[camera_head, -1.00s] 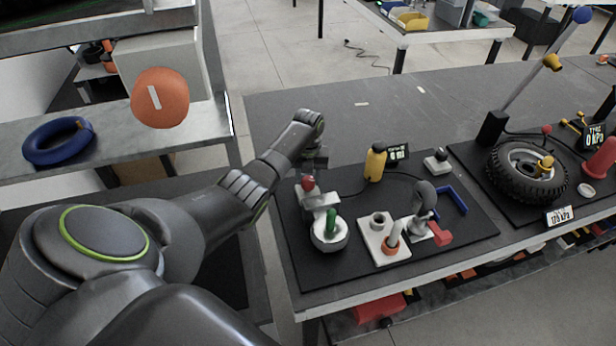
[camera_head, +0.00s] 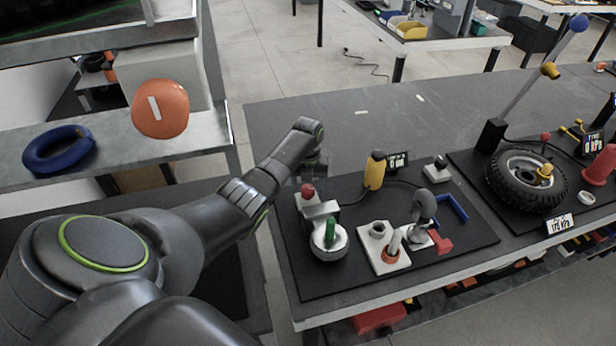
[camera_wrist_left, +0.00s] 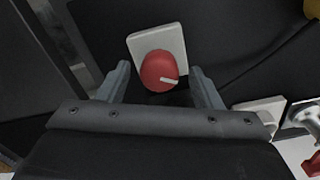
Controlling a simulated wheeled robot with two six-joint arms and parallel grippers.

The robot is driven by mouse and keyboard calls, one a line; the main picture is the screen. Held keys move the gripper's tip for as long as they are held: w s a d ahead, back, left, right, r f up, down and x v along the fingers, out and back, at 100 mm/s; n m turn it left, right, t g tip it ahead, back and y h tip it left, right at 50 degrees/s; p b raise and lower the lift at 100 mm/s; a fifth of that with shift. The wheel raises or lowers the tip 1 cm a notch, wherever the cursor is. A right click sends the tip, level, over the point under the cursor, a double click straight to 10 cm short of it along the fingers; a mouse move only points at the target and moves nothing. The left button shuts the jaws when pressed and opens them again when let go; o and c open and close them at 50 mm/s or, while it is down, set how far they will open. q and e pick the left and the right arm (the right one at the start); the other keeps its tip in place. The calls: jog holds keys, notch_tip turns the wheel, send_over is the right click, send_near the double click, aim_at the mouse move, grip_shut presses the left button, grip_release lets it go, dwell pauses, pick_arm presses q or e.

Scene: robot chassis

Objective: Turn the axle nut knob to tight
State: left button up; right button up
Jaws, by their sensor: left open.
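A red round knob (camera_wrist_left: 158,72) with a white pointer line sits on a pale square plate (camera_wrist_left: 174,45). The knob also shows in the head view (camera_head: 307,191), on the black mat just below my left gripper (camera_head: 311,172). In the wrist view my left gripper (camera_wrist_left: 160,69) is open, with one finger on each side of the knob and gaps between the fingers and the knob. I cannot tell any touch. No labels by the knob are readable. My right gripper is not in view.
A round grey part with a green handle (camera_head: 329,236) stands close in front of the knob. A white block (camera_head: 383,262), a yellow bottle (camera_head: 374,171) and a blue handle (camera_head: 453,207) are to the right. A tyre (camera_head: 503,184) lies farther right. The table behind is clear.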

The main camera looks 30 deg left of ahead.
aim_at(308, 188)
pick_arm(q)
notch_tip(308, 188, up, 17)
jog(key=shift+r, duration=0.2)
dwell(0.7)
